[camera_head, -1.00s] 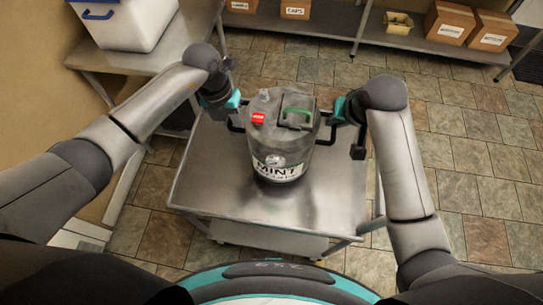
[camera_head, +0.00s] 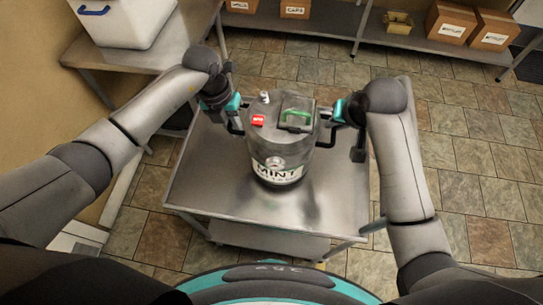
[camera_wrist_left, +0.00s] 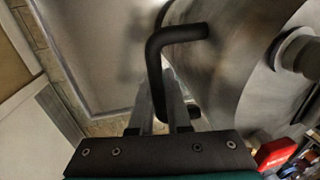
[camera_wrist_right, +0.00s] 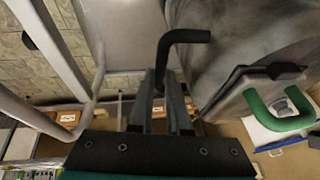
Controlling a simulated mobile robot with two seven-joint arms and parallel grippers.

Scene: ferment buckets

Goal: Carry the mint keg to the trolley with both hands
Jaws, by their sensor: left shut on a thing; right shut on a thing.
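The mint keg (camera_head: 281,155) is a grey metal keg with a white MINT label, a red tag and a green-handled lid on top. It is upright over the steel trolley top (camera_head: 225,190); I cannot tell whether it touches. My left gripper (camera_head: 236,122) is shut on the keg's left black handle, which also shows in the left wrist view (camera_wrist_left: 172,38). My right gripper (camera_head: 352,130) is shut on the right black handle, seen in the right wrist view (camera_wrist_right: 180,38). The keg's far side and underside are hidden.
A steel table (camera_head: 178,55) with a white cooler (camera_head: 125,22) stands at the upper left. A steel shelf (camera_head: 405,38) with cardboard boxes (camera_head: 450,22) runs along the back. Tiled floor (camera_head: 465,150) is clear to the right.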

